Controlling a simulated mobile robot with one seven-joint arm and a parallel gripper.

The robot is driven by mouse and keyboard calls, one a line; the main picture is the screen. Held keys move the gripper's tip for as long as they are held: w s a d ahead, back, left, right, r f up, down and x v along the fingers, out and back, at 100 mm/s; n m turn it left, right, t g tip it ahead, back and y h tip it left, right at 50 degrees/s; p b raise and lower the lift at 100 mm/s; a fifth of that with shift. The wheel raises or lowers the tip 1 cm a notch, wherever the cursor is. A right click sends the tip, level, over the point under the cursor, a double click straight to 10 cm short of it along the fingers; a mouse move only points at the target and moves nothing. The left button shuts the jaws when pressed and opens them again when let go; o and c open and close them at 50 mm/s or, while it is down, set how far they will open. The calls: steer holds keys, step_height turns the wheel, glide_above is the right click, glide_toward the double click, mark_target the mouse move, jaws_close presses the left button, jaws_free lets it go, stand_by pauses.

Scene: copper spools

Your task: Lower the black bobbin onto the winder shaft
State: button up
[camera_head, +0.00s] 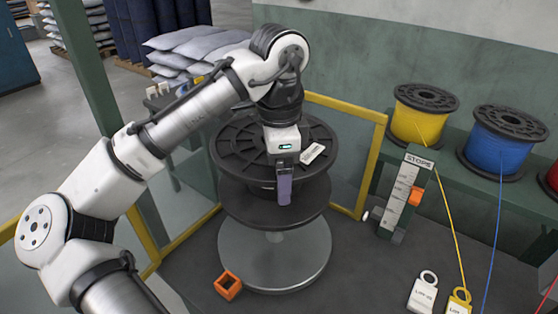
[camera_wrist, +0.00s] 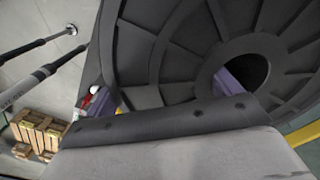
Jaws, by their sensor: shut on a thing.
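The black bobbin (camera_head: 237,152) is a wide ribbed disc with a central hole, roughly level above the winder (camera_head: 240,258) in the head view. The winder has a grey round base and pedestal. A second dark disc (camera_head: 240,207) lies between them; I cannot tell whether it belongs to bobbin or winder. My gripper (camera_head: 284,180) is shut on the bobbin at its near side, one purple finger hanging in front. In the wrist view the bobbin (camera_wrist: 180,45) fills the upper right, with purple showing at its hole and left rim. The shaft is hidden.
Yellow rails (camera_head: 374,165) stand around the winder. An orange square frame (camera_head: 228,286) lies at its front left. A stepped gauge (camera_head: 404,196) with an orange slider stands to the right. Yellow (camera_head: 420,122) and blue (camera_head: 498,148) spools sit on a green shelf. Tags lie front right.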

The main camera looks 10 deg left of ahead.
mark_target(279, 208)
step_height(279, 208, down, 7)
steer(key=b, duration=0.3)
steer(key=shift+f, duration=0.2)
steer(key=shift+s+f+b, duration=0.15)
steer(key=shift+f+b, duration=0.3)
steer(key=shift+f, duration=0.25)
step_height(279, 208, down, 8)
steer(key=b, duration=0.4)
steer(key=shift+a+f, duration=0.15)
steer(key=shift+f, duration=0.25)
stand_by(0.4)
